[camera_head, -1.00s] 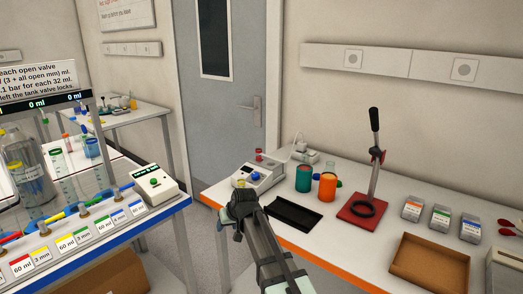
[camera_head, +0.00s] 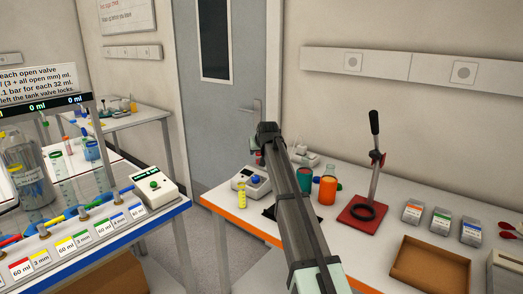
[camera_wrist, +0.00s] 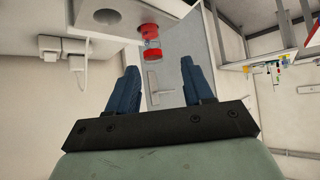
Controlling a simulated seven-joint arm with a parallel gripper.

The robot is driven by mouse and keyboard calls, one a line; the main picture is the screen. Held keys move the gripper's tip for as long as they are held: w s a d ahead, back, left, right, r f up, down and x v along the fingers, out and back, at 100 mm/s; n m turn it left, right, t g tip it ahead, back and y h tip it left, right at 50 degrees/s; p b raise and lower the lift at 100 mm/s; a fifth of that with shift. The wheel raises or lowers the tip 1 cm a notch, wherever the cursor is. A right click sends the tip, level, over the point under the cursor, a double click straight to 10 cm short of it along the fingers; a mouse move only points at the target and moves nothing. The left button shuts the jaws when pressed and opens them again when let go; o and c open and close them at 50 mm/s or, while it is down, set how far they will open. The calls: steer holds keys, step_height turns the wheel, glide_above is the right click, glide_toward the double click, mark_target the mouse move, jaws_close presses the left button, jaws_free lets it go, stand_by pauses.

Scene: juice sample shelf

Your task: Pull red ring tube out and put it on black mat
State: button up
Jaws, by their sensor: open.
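The red ring tube (camera_wrist: 151,44) shows in the wrist view as a clear tube with red bands, at the edge of a white surface. In the head view the red ring tube (camera_head: 257,158) is a small red spot at the back of the white device (camera_head: 257,187), partly hidden by my arm. My gripper (camera_wrist: 158,68) is open and empty; the tube appears beyond the gap between its blue fingers, apart from them. In the head view my gripper (camera_head: 268,132) is raised near the device. The black mat (camera_head: 269,215) is mostly hidden behind my arm.
A yellow tube (camera_head: 241,194) stands at the device's front left. Farther right are a red-based press (camera_head: 362,214) and a brown tray (camera_head: 430,267).

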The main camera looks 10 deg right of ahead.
mark_target(259, 154)
steer(key=shift+w+d+r+x, duration=0.1)
steer(key=shift+d+x, duration=0.15)
steer(key=shift+x, duration=1.4)
steer(key=shift+w+d+r+x, duration=0.1)
steer(key=shift+d+x, duration=0.1)
steer(key=shift+x, duration=1.4)
steer(key=shift+w+d+r+x, duration=0.1)
steer(key=shift+d+x, duration=0.15)
steer(key=shift+x, duration=1.4)
jaws_close()
